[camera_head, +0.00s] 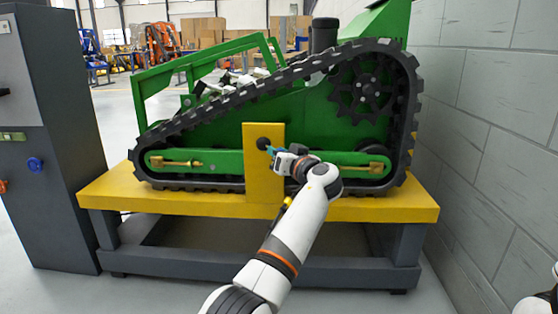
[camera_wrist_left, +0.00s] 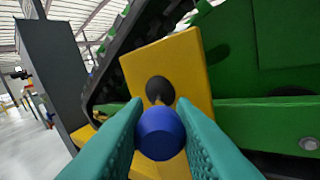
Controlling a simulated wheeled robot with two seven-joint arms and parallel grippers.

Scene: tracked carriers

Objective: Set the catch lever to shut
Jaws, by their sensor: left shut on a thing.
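The catch lever has a black round hub (camera_head: 263,143) on an upright yellow plate (camera_head: 264,180) at the middle of the tracked carrier. In the left wrist view the hub (camera_wrist_left: 160,90) shows just beyond the lever's blue round knob (camera_wrist_left: 160,133). My left gripper (camera_head: 271,150) is at the plate, just right of and below the hub. Its teal fingers are shut on the blue knob, one on each side. The lever's arm is mostly hidden behind the knob and fingers. I see no marking for shut. My right gripper is out of view.
The green carrier with its black track (camera_head: 411,110) stands on a yellow-topped bench (camera_head: 400,207). A dark cabinet (camera_head: 55,170) with a blue knob (camera_head: 35,164) stands at left. A grey block wall (camera_head: 490,130) closes the right side.

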